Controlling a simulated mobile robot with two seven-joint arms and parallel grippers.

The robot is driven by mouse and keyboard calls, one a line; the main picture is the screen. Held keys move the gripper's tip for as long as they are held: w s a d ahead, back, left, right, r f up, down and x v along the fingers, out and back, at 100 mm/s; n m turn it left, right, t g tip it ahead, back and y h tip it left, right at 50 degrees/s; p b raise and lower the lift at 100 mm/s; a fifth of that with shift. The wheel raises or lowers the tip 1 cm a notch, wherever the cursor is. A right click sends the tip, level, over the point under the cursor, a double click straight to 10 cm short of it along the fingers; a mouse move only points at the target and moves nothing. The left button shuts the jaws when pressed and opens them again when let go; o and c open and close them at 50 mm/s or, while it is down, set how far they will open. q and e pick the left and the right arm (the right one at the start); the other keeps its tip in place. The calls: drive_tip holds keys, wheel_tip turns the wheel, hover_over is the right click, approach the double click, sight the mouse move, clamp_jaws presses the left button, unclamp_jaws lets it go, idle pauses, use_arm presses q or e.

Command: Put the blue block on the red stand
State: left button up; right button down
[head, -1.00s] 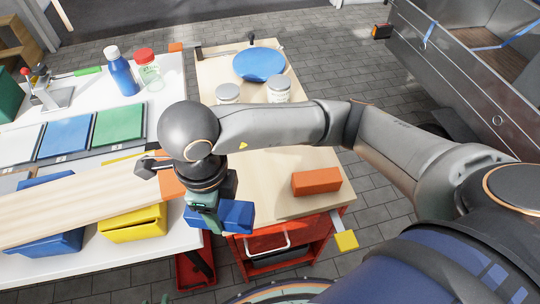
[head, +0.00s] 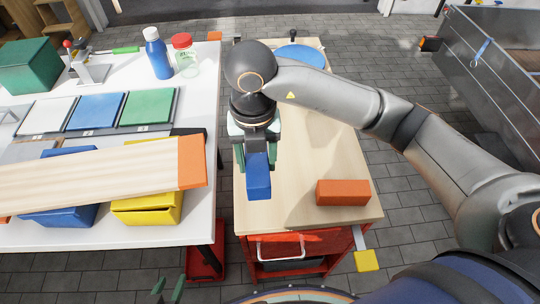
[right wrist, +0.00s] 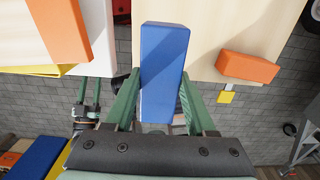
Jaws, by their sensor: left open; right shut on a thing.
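The blue block (head: 258,178) is held by my right gripper (head: 259,152) over the wooden bench top. In the right wrist view the blue block (right wrist: 163,65) lies lengthwise between the two green fingers, which are shut on it. The red stand appears to be the orange-red block (head: 343,192) near the bench's front right corner; nothing is on it. It also shows in the right wrist view (right wrist: 247,67), to the right of the blue block and apart from it. My left gripper (head: 168,291) is open and empty at the bottom edge, with only its fingertips in view.
A white table (head: 190,228) stands at left with a long plank (head: 100,180), a blue bin (head: 62,215), a yellow bin (head: 148,208) and bottles. A red cart (head: 300,245) is under the wooden bench (head: 290,212). A blue plate (head: 302,54) is at the back.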

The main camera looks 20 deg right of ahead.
drive_tip(key=w, duration=0.1)
drive_tip(key=w+d+f, duration=0.1)
drive_tip(key=w, duration=0.1)
drive_tip(key=w+f, duration=0.1)
drive_tip(key=shift+w+d+f, duration=0.1)
drive_tip(key=shift+w+d, duration=0.05)
drive_tip(key=shift+d, duration=0.05)
drive_tip(key=w+f, duration=0.2)
drive_tip(key=w+d+f, duration=0.1)
drive_tip(key=w+f, duration=0.1)
drive_tip(key=f, duration=0.1)
drive_tip(key=shift+w+d+f+b, duration=0.1)
drive_tip(key=shift+w+d+b, duration=0.05)
drive_tip(key=shift+b, duration=0.2)
drive_tip(key=shift+w+d+f, duration=0.1)
drive_tip(key=shift+w+f, duration=0.05)
drive_tip(key=shift+f, duration=0.1)
drive_tip(key=shift+w+f, duration=0.1)
drive_tip(key=shift+f, duration=1.45)
drive_tip(key=shift+f, duration=0.2)
drive_tip(key=shift+c, duration=1.1)
unclamp_jaws()
drive_tip(key=shift+r, duration=0.15)
